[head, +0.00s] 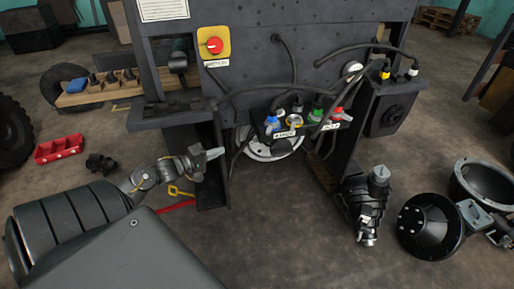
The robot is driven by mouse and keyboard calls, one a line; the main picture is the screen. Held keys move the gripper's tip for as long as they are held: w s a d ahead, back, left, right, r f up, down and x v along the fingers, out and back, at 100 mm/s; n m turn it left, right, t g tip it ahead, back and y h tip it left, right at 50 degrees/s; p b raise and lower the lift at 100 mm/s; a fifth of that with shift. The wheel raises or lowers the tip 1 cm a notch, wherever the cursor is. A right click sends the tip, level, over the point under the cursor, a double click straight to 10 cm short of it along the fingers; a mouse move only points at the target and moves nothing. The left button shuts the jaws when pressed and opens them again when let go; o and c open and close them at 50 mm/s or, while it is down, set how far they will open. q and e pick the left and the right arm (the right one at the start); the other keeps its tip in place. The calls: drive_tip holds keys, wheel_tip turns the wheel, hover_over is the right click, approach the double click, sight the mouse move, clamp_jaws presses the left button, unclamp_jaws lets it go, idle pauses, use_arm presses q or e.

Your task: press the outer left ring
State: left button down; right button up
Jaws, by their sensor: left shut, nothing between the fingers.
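A row of hose couplings with coloured rings sits low in the middle of the dark forklift frame. The outermost left ring is blue (272,123). My left gripper (216,154) is shut and empty. In the picture it is left of and below the blue ring, in front of the frame's left post, clearly apart from the ring. Its depth to the post is hard to tell. My right gripper is not in view.
Black hoses loop above and beside the couplings. A red stop button (214,46) on a yellow plate is above left. A ribbed black part (368,205) and a round black housing (428,226) stand at right. A red tray (58,149) lies at left.

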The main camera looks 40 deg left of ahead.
sight(272, 126)
use_arm(q)
wheel_tip(272, 126, up, 7)
drive_tip(key=d+h+b, duration=0.1)
drive_tip(key=d+h, duration=0.1)
drive_tip(key=shift+w+f+t+h, duration=0.2)
drive_tip(key=shift+t+h, duration=0.1)
drive_tip(key=shift+h, duration=0.1)
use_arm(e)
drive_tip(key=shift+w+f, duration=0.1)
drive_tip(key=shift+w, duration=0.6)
use_arm(q)
drive_tip(key=shift+d, duration=0.15)
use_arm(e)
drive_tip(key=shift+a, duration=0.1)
